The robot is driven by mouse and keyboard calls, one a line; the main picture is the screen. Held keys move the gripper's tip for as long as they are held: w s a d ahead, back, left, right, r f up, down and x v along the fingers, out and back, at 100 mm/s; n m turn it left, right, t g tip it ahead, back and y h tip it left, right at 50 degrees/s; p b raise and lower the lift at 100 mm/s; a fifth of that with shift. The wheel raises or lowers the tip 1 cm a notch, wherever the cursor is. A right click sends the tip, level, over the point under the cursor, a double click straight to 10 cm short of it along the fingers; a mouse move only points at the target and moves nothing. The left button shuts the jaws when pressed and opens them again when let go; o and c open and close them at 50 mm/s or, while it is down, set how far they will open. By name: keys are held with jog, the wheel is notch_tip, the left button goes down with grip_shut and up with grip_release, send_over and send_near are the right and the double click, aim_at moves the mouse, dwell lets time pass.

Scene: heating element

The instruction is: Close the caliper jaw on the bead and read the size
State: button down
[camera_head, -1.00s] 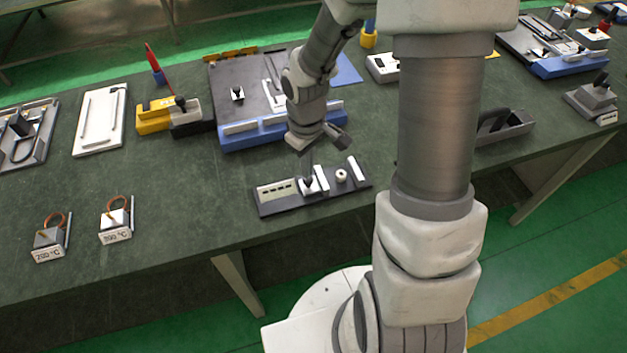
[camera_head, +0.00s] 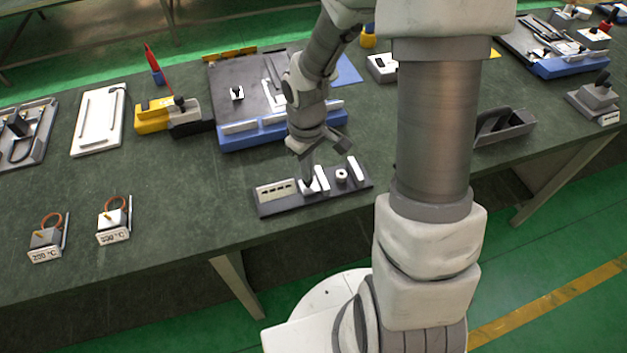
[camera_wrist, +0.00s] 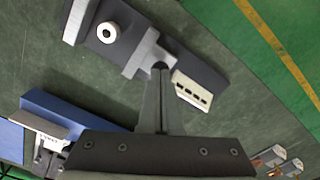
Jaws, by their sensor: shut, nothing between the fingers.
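The caliper is a dark bar (camera_head: 335,189) near the front edge of the bench. A cream display (camera_head: 276,189) with dark marks sits at its left end; I cannot read a size on it. The pale sliding jaw (camera_head: 321,178) stands left of the white ring-shaped bead (camera_head: 342,175), with a gap between them. The fixed jaw (camera_head: 355,168) stands beyond the bead to the right.
A blue-fronted tray (camera_head: 245,138) lies behind the caliper. Two small blocks with orange loops, left (camera_head: 46,243) and right (camera_head: 114,225), stand to the left. A dark grey holder (camera_head: 505,128) is at the right.

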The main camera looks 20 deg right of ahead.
jog(key=shift+s+d+f+p, duration=0.1)
jog(key=shift+d+p, duration=0.1)
jog(key=shift+d, duration=0.65)
jog(key=shift+s+d+f+p, duration=0.1)
jog(key=shift+d+f+p, duration=0.05)
jog(key=shift+d, duration=0.65)
jog(key=shift+s+d+f+p, duration=0.1)
jog(key=shift+d+p, duration=0.1)
jog(key=shift+d, duration=0.65)
dwell(1.4)
notch_tip(320, 180, up, 7)
jog(key=p, duration=0.6)
jog(key=shift+w+r, duration=0.2)
jog(key=shift+w, duration=0.1)
dwell(0.4)
jog(key=s+a+r+m+t+h, duration=0.1)
jog(key=s+r, duration=0.1)
jog(key=r, duration=0.6)
jog(key=s+a+r+m+t, duration=0.1)
jog(key=s+r+m+t, duration=0.1)
jog(key=r, duration=0.5)
jog(key=s+a+r+m+t+y, duration=0.1)
jog(key=s+a+r+m+t, duration=0.1)
jog(key=s+r, duration=0.8)
jog(key=shift+a+r+m+t, duration=0.15)
jog(key=shift+a+m+t, duration=0.15)
jog(key=shift+a+m, duration=0.2)
jog(key=shift+w, duration=0.1)
